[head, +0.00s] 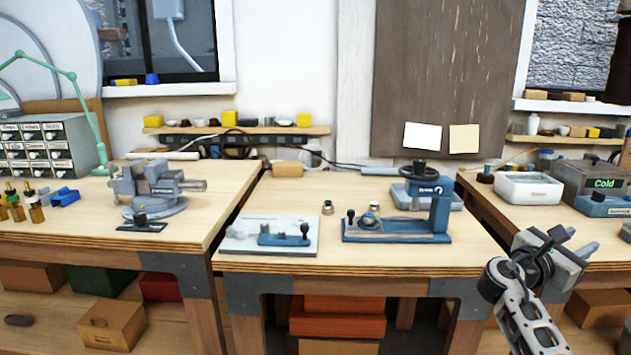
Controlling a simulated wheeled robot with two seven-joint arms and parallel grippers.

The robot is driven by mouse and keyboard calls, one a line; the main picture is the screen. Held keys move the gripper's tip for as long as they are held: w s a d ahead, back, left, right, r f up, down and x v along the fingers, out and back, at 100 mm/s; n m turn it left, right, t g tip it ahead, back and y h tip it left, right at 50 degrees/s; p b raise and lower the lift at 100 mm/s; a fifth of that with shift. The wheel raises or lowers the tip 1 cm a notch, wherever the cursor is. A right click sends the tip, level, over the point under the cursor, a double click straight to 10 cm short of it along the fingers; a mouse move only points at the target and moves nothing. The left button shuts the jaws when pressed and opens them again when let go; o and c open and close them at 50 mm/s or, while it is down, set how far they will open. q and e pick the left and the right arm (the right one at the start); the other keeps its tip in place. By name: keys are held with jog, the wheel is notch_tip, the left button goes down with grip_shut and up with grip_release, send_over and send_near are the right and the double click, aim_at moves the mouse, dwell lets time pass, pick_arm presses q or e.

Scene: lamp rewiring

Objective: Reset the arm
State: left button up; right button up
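My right gripper (562,243) is at the lower right, raised in front of the gap between the middle and right benches. It appears apart from everything on the benches. Its fingers are small and seen at an angle, so I cannot tell whether they are open or shut. My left gripper is not in view. On the middle bench (290,262) stand a blue press-like fixture (438,212) with a black knob on top and a pale plate with a blue clamp (284,240). Two small metal parts lie near them.
The left bench holds a grey vise (150,183), a drawer cabinet (45,146) and a green lamp arm (88,105). The right bench holds a white tray (528,188) and a box reading "Cold" (605,184). Boxes sit under the benches.

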jog(key=w+a+f+m+t+y, duration=0.7)
jog(key=w+y, duration=0.2)
jog(key=w, duration=0.1)
jog(key=w+a+r+m+t+y, duration=0.2)
jog(key=w+a+m+t+y, duration=0.25)
jog(key=a+m+y, duration=0.45)
jog(key=s+a+f+g+y, duration=0.1)
jog(key=s+a+f, duration=0.5)
jog(key=s+f, duration=0.3)
jog(key=s+a+f+g+y, duration=0.1)
jog(key=s+a+f+g, duration=0.1)
jog(key=s+a+f, duration=0.55)
jog(key=s+a+f+g, duration=0.1)
jog(key=s+a+f, duration=0.1)
jog(key=s, duration=0.5)
jog(key=s+a+f+g+y, duration=0.1)
jog(key=s+a+f, duration=0.1)
jog(key=s, duration=0.6)
jog(key=s+a+f+g+y, duration=0.1)
jog(key=s+a+f, duration=0.2)
jog(key=s, duration=0.4)
jog(key=shift+s+f+m, duration=0.2)
jog(key=shift+f+m, duration=0.2)
jog(key=shift+f, duration=0.45)
